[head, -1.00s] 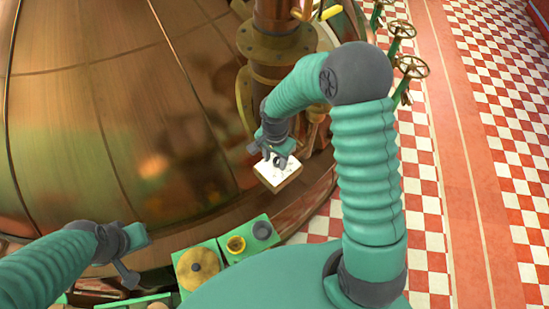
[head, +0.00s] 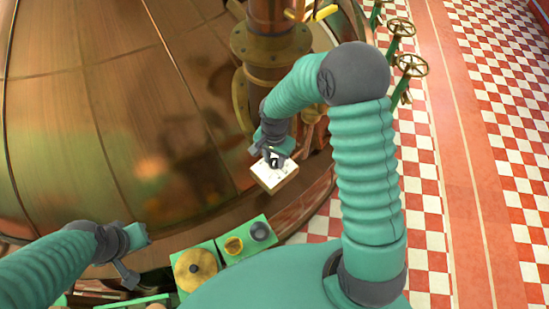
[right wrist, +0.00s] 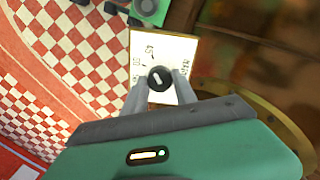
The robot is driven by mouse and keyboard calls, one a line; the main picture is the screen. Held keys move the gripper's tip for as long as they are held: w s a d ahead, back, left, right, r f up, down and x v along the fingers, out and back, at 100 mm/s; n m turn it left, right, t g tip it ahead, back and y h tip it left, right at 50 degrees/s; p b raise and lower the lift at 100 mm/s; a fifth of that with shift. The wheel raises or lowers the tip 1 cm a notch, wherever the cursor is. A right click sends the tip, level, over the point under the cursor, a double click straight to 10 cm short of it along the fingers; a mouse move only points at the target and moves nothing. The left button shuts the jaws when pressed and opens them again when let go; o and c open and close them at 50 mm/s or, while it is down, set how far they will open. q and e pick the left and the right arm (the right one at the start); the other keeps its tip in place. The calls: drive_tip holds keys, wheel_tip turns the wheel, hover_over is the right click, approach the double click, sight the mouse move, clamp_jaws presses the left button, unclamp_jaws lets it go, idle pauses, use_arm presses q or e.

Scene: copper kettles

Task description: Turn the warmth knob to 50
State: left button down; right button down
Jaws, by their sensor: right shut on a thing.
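The warmth knob is a small dark round knob (right wrist: 159,79) with a pale pointer mark, on a white dial plate (right wrist: 150,47) with dark markings; most of the markings are too small to read. In the head view the white plate (head: 287,180) sits on a box beside the copper kettle. My right gripper (right wrist: 160,84) is shut on the knob, one finger on each side; in the head view the right gripper (head: 274,160) reaches down over the plate and hides the knob. My left gripper (head: 140,258) is at the lower left, away from the plate; its jaw state is unclear.
The large copper kettle (head: 90,120) fills the left, with a vertical copper pipe (head: 268,70) close to my right arm. Valve wheels (head: 411,65) line the right; checkered floor lies beyond.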

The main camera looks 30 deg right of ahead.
sight(274, 161)
drive_tip(key=n, duration=0.3)
drive_tip(key=shift+n+p, duration=0.4)
drive_tip(key=shift+n, duration=1.5)
drive_tip(key=c, duration=1)
unclamp_jaws()
wheel_tip(274, 161, up, 17)
drive_tip(key=b, duration=0.1)
drive_tip(key=shift+f, duration=0.15)
